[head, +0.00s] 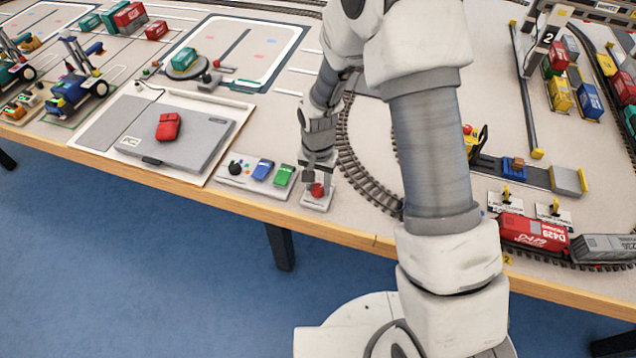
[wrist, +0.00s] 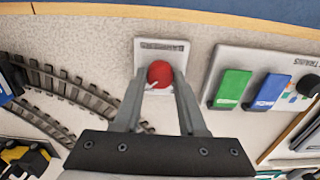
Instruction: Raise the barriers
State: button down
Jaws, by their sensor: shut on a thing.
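A red ball-shaped knob (head: 317,190) sits on a small white panel (head: 319,206) at the front edge of the table. The wrist view shows the knob (wrist: 160,72) on the same panel (wrist: 148,49), whose printed label is too blurred to read surely. My gripper (head: 318,181) points down at the panel. In the wrist view its two fingers (wrist: 160,84) are shut on the knob, one on each side. I cannot tell which way the lever under the knob leans. My arm hides part of the table behind, and I cannot surely make out the barriers.
Left of the panel is a control box with a blue switch (head: 262,169) and a green switch (head: 284,175). Beyond it lies a grey board (head: 203,143) with a red block (head: 168,126). Curved track (head: 362,178) and a red wagon (head: 533,231) are to the right.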

jog(key=shift+n, duration=0.4)
jog(key=n+b, duration=0.1)
jog(key=n, duration=0.2)
jog(key=shift+n, duration=0.4)
jog(key=n, duration=0.4)
jog(key=shift+n, duration=0.3)
jog(key=n, duration=0.4)
jog(key=n+p, duration=0.1)
jog(key=n, duration=0.3)
jog(key=shift+n, duration=0.3)
jog(key=shift+c, duration=2.3)
grip_release()
